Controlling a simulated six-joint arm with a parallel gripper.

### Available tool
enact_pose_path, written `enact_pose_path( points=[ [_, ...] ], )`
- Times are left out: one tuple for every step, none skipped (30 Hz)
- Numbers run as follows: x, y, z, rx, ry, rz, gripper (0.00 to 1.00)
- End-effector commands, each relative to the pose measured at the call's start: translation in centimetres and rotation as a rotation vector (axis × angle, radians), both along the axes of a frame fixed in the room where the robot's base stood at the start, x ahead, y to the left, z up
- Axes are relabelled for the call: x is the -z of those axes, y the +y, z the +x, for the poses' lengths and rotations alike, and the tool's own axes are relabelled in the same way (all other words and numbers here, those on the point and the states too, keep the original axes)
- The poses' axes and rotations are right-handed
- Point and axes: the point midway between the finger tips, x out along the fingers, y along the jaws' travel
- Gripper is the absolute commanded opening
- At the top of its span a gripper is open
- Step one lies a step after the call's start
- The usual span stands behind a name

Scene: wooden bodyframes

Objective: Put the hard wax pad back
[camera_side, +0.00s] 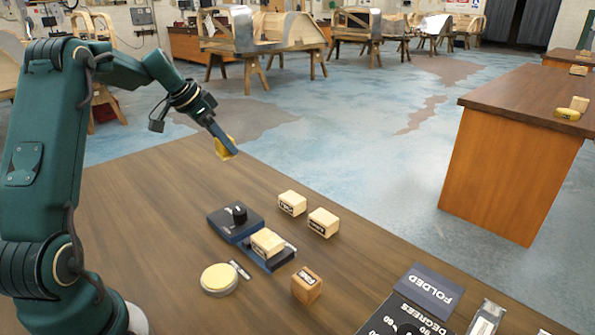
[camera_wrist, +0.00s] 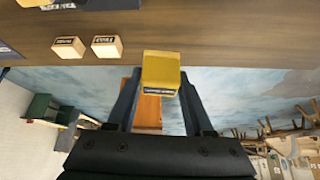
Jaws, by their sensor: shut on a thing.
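My gripper (camera_side: 226,148) is shut on a yellow block (camera_side: 224,150), held in the air above the table's far edge. In the wrist view the yellow block (camera_wrist: 161,73) sits between the two fingertips of my gripper (camera_wrist: 160,88). It has a dark label strip whose words are too small to read. A round, pale yellow pad (camera_side: 219,279) lies on the table at the front. A dark blue base (camera_side: 222,222) with a black knob stands behind it, with a pale wooden block (camera_side: 267,242) on its front part. I cannot tell which item is the hard wax pad.
Two pale labelled blocks (camera_side: 292,203) (camera_side: 323,222) stand right of the base. A browner block (camera_side: 306,285) stands in front. A small metal bar (camera_side: 239,270) lies by the round pad. A "FOLDED" card (camera_side: 432,290) lies front right. The table's left part is clear.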

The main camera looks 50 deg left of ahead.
Motion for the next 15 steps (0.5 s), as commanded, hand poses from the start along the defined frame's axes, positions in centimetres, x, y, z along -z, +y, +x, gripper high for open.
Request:
enact_pose_path(
  points=[
    [0.4, 1.6, -0.6, -0.034, 0.003, 0.001, 0.07],
    [0.6, 2.3, -0.9, -0.050, 0.004, 0.000, 0.07],
    [0.8, 3.0, -1.2, -0.067, 0.007, -0.001, 0.07],
    [1.0, 3.4, -1.5, -0.078, 0.009, -0.004, 0.07],
    [1.2, 3.7, -1.7, -0.087, 0.012, -0.006, 0.07],
    [1.4, 4.0, -1.9, -0.096, 0.014, -0.010, 0.07],
    [1.5, 4.1, -1.9, -0.101, 0.015, -0.012, 0.07],
    [1.7, 4.0, -1.8, -0.103, 0.016, -0.014, 0.07],
    [2.0, 3.8, -1.6, -0.105, 0.017, -0.014, 0.07],
    [2.3, 3.6, -1.2, -0.104, 0.017, -0.015, 0.07],
    [2.6, 3.3, -0.8, -0.103, 0.017, -0.015, 0.07],
    [3.1, 2.7, -0.2, -0.102, 0.018, -0.016, 0.07],
    [3.5, 2.3, 0.4, -0.100, 0.019, -0.016, 0.07],
    [3.9, 1.9, 1.0, -0.100, 0.018, -0.016, 0.07],
    [4.4, 1.4, 1.7, -0.099, 0.020, -0.016, 0.07]
  ],
)
